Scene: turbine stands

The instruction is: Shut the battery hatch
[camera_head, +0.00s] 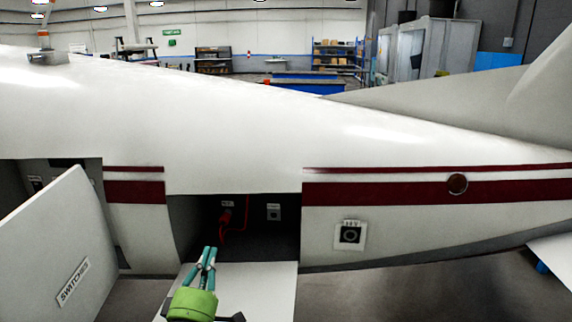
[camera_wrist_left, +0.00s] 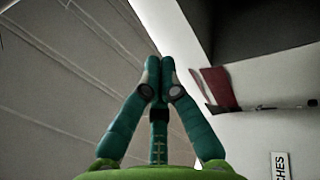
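A white hatch panel (camera_head: 262,290) lies open below the middle opening (camera_head: 270,232) in the aircraft's side; I take it for the battery hatch, but no label on it can be read. A red cable (camera_head: 228,228) shows inside the opening. My left gripper (camera_head: 210,250), green with teal fingers, is in front of the panel's left part and the lower edge of the opening. In the left wrist view its fingertips (camera_wrist_left: 160,62) meet with nothing seen between them. Whether it touches the panel cannot be told. My right gripper is not in view.
The white fuselage (camera_head: 230,120) with dark red stripes fills the middle. A small square port (camera_head: 350,235) sits right of the opening.

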